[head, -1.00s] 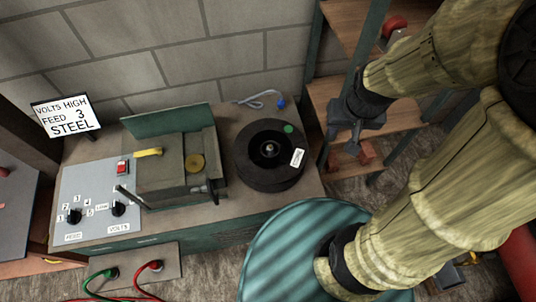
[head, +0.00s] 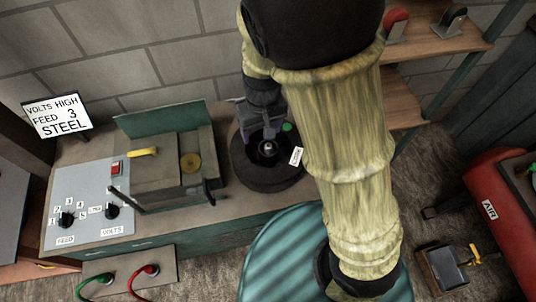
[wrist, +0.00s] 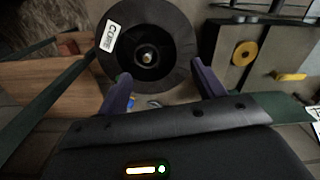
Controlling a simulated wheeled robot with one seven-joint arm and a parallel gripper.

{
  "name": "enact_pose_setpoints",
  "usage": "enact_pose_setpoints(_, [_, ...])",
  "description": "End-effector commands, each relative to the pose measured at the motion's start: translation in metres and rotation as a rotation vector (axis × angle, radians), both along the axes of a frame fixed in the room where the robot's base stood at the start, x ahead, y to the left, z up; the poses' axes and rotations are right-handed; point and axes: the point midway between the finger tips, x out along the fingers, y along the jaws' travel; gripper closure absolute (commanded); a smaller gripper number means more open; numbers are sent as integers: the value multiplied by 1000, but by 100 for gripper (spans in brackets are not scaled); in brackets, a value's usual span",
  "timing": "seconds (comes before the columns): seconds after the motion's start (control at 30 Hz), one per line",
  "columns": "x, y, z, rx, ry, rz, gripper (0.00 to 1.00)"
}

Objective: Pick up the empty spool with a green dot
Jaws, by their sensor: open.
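The black spool (head: 262,178) lies flat on the right end of the bench. It bears a green dot (head: 287,127) and a white label (head: 296,156), which reads CORE in the wrist view. My gripper (head: 265,138) is open and hangs over the spool's far side in the head view, hiding part of it. In the wrist view the spool (wrist: 180,30) fills the top middle, beyond the two spread purple fingers. Its hub (wrist: 147,56) shows between them. The fingers appear apart from the spool; the exact height is unclear.
A welder unit with a raised green lid (head: 165,118) and a yellow handle (head: 143,152) stands left of the spool. A control panel (head: 90,205) is further left. Wooden shelves (head: 440,50) stand at right. A teal drum (head: 275,262) is in front.

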Motion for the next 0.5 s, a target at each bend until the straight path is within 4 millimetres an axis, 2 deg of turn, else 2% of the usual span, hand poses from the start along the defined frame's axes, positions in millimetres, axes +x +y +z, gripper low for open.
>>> enact_pose_setpoints(0.03, [-3,17,-9,-11,3,43,32])
enact_pose_setpoints(0.2, [-11,51,-21,-28,5,129,32])
enact_pose_setpoints(0.3, [-14,60,-23,-32,3,151,32])
enact_pose_setpoints(0.5, [-14,62,-23,-31,3,155,32])
